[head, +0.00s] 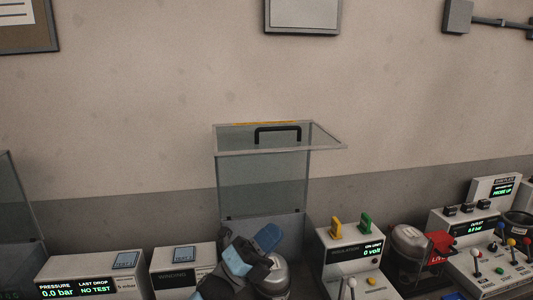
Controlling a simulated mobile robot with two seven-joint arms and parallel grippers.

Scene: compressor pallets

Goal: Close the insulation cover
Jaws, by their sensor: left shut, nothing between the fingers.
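The insulation cover (262,183) is a clear, grey-edged panel standing upright behind its station, with a clear top panel and a black handle (278,134) jutting forward. It stands open, with its hinge side at the grey back wall (262,232). My left gripper (267,238), blue and black, is shut and empty. In the picture it is below the handle and in front of the cover's lower part, apart from the handle. A silver-grey compressor (278,277) shows beside and partly behind the gripper. My right gripper is out of view.
The insulation console (350,257), with yellow and green plugs, stands just right. Left are a small box (182,262) and a pressure display unit (92,272). Another compressor (410,245) with a red tag and a lever panel (492,262) are farther right.

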